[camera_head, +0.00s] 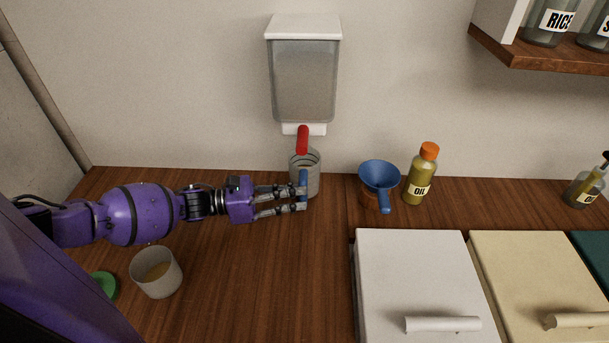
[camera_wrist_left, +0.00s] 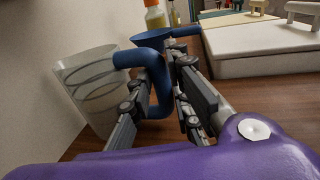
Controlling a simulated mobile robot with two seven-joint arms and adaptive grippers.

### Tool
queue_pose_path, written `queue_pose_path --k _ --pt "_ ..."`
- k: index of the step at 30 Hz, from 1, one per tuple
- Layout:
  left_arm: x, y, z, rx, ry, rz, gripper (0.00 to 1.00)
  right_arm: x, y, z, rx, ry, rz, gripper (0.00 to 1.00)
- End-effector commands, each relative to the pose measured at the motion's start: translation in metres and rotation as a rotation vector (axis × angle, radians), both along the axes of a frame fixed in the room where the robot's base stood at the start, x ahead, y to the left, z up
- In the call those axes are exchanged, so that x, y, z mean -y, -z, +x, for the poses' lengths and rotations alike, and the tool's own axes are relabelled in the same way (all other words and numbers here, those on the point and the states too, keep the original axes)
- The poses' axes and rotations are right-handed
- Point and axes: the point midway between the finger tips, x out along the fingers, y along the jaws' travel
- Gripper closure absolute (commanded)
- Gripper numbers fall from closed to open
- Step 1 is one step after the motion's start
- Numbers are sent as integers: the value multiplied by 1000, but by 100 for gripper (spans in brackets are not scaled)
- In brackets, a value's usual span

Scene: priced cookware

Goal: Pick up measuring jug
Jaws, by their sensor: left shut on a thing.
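The measuring jug (camera_head: 313,176) is a clear grey cup with rings around it and a blue handle. It stands upright on the counter against the wall, below the dispenser's red lever, and seems to rest on the wood. My left gripper (camera_head: 301,198) reaches in from the left and is shut on the jug's blue handle. In the left wrist view the jug (camera_wrist_left: 92,88) is at the left, and its handle passes between the fingers of my left gripper (camera_wrist_left: 165,80). My right gripper is not in view.
A wall dispenser (camera_head: 304,85) hangs above the jug. A blue funnel (camera_head: 380,177) and an oil bottle (camera_head: 421,180) stand to its right. White (camera_head: 415,275) and cream (camera_head: 540,270) lidded boxes are at the front right. A cup (camera_head: 157,285) and green lid (camera_head: 104,285) are front left.

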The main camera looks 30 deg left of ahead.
Motion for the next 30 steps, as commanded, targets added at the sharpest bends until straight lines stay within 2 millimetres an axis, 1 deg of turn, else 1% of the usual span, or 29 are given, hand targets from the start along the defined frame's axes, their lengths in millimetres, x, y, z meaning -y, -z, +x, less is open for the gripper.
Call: queue_pose_path --k 14,20,27,30 --pt "0 -6 1 4 0 0 100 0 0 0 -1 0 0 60" --pt "0 -18 0 4 1 -1 100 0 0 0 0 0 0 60" --pt "0 -39 0 4 2 -1 100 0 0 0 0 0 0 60" --pt "-10 -35 -7 1 -2 1 100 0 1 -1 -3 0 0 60"
